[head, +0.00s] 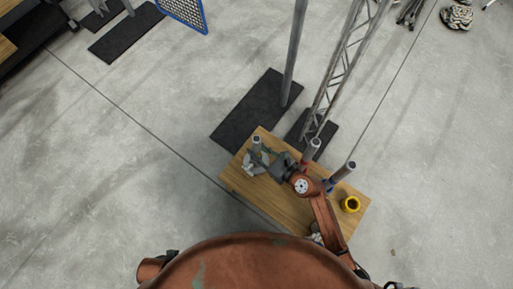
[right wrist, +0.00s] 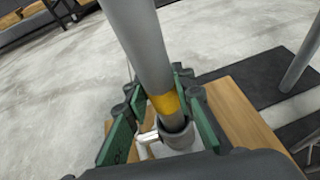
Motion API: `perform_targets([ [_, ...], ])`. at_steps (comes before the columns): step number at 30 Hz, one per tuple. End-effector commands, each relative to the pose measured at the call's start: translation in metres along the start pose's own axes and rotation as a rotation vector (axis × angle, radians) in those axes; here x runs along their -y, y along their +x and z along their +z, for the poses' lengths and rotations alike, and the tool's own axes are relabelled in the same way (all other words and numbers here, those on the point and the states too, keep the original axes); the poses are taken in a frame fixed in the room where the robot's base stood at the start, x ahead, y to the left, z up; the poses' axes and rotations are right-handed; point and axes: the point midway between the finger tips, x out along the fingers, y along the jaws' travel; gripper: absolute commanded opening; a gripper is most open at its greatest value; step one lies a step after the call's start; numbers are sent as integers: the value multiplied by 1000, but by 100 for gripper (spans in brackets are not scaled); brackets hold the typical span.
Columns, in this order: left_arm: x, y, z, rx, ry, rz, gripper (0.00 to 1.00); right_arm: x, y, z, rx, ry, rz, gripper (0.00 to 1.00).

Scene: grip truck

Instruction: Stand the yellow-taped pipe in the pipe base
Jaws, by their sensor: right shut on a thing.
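The yellow-taped pipe is a grey tube that stands roughly upright at the left end of the wooden table, its top showing in the head view (head: 256,140). In the right wrist view the pipe (right wrist: 142,45) has a yellow band low down, between the green fingers. My right gripper (head: 263,157) is shut on it, also seen in the wrist view (right wrist: 158,108). The pipe's lower end meets a grey round collar of the pipe base (right wrist: 180,137); I cannot tell how deep it sits. The fingers hide part of the base. My left gripper is out of view.
On the wooden table (head: 285,205), another grey pipe (head: 313,146) and a dark-banded pipe (head: 345,172) stand to the right. A yellow roll (head: 350,204) lies at the right end. A tall pole (head: 293,60) and a truss (head: 340,75) rise behind the table.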

Motion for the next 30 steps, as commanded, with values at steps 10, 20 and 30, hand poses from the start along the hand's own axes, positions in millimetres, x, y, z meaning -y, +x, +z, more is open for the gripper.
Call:
perform_targets([
  [10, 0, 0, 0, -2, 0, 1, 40, 0, 0, 1, 2, -1, -1, 0],
  [20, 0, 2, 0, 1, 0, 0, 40, 0, 2, -2, 1, 0, 0, 0],
  [30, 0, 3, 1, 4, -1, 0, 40, 0, 2, -4, 1, -1, -1, 32],
])
